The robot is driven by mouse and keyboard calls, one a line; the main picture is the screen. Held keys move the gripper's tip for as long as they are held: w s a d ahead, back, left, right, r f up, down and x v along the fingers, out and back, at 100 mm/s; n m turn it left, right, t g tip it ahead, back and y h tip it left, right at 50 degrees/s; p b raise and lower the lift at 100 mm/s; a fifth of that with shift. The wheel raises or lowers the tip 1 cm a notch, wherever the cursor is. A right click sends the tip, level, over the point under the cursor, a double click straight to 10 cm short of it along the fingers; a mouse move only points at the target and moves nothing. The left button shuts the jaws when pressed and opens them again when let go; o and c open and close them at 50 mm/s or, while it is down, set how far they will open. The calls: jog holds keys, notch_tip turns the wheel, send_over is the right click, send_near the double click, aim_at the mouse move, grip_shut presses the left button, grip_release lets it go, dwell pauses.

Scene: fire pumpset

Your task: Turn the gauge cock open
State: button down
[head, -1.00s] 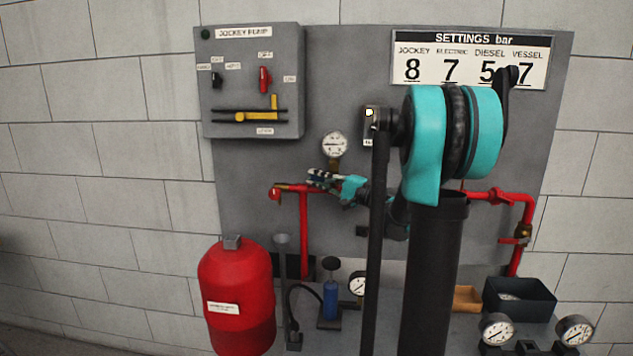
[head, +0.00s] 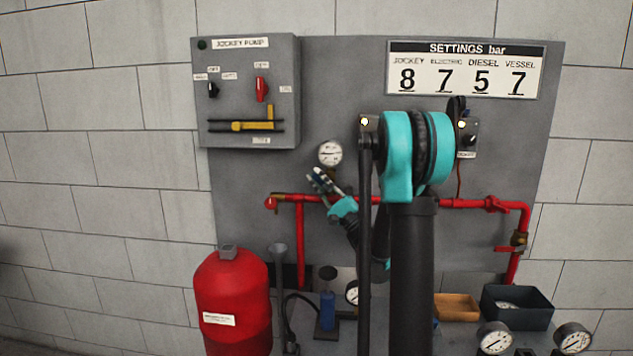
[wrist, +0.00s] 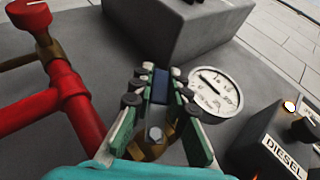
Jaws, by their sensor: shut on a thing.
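The gauge cock (wrist: 152,147) is a small brass fitting below the round white gauge (wrist: 216,91) in the wrist view. Its blue lever (wrist: 160,86) stands between the fingertips of my gripper (wrist: 158,92), which is shut on it. In the head view my gripper (head: 321,184) is just below the gauge (head: 330,153), tilted up and to the left. The fingers hide most of the cock there. In the wrist view part of the brass body lies between the fingers, so the lever's exact angle is hard to tell.
A red pipe (head: 460,203) runs along the panel behind my gripper. The grey jockey pump box (head: 247,92) is up and left. The diesel box (wrist: 280,145) is at right in the wrist view. A red vessel (head: 232,300) stands at lower left.

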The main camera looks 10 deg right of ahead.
dwell(0.4)
jog(key=c, duration=1.7)
grip_release()
jog(key=shift+d, duration=0.1)
jog(key=shift+c, duration=0.2)
jog(key=v, duration=1.2)
jog(key=shift+c, duration=0.5)
